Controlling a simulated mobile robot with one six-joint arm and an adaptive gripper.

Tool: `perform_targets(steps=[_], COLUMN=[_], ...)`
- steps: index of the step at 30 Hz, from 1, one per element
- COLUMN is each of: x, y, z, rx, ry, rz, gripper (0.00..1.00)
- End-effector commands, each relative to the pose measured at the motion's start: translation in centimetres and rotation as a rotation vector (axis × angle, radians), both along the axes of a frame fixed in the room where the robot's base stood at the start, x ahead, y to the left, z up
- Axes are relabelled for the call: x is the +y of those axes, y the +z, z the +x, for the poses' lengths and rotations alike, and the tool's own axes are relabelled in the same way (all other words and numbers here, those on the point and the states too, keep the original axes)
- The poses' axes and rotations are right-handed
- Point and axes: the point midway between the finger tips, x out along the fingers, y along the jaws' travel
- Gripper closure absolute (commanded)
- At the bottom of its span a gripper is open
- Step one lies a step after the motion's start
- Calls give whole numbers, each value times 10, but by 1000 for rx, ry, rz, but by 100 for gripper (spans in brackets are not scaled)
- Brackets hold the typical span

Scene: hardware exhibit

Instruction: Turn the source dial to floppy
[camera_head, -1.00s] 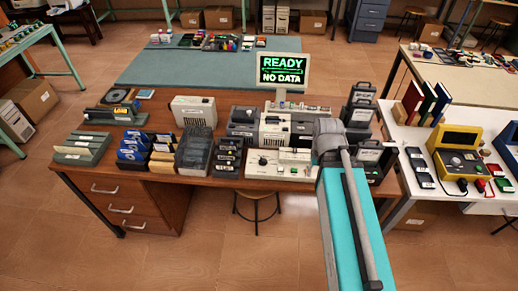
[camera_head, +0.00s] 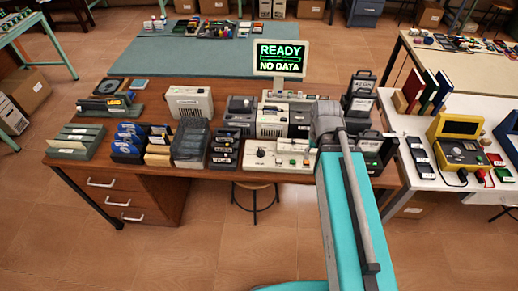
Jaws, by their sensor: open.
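A white control box (camera_head: 255,165) stands at the front edge of the wooden desk, left of my arm. A small dark round knob (camera_head: 260,153) shows on its left top, and it looks like the dial. Its labels and pointer are too small to read. A monitor (camera_head: 280,55) behind it shows READY and NO DATA in green. My arm reaches up from the bottom of the picture to the right end of the box. My gripper is hidden behind the arm's grey wrist joint, so I cannot see its fingers.
Floppy disk holders (camera_head: 128,140) and a dark box with a clear lid (camera_head: 191,145) stand left on the desk. A beige drive unit (camera_head: 272,122) stands behind the control box. Dark cases (camera_head: 358,105) stand right of my arm. A white side table (camera_head: 415,192) is further right.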

Motion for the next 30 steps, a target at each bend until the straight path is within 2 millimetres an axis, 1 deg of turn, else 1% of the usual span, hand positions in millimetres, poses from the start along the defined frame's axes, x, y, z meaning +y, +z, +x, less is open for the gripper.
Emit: perform_targets(steps=[1, 4, 5, 8, 11, 12, 15, 18, 21, 24, 27, 30], x=[6, 22, 23, 45, 75, 88, 119, 146, 167, 178, 183, 183], y=[0, 0, 0, 0, 0, 0, 0, 0, 0, 0, 0, 0], z=[9, 26, 33, 55, 78, 87, 105, 119, 127, 131, 132, 131], rx=[0, 0, 0, 0, 0, 0, -1, -1, -1, -1, -1, -1], ry=[12, 42, 50, 91, 140, 160, 207, 246, 274, 289, 296, 297], rz=[0, 0, 0, 1, 1, 1, 1, 1, 1, 1, 1, 1], gripper=[44, 44, 44, 44, 44, 44, 44, 44, 44, 44, 44, 44])
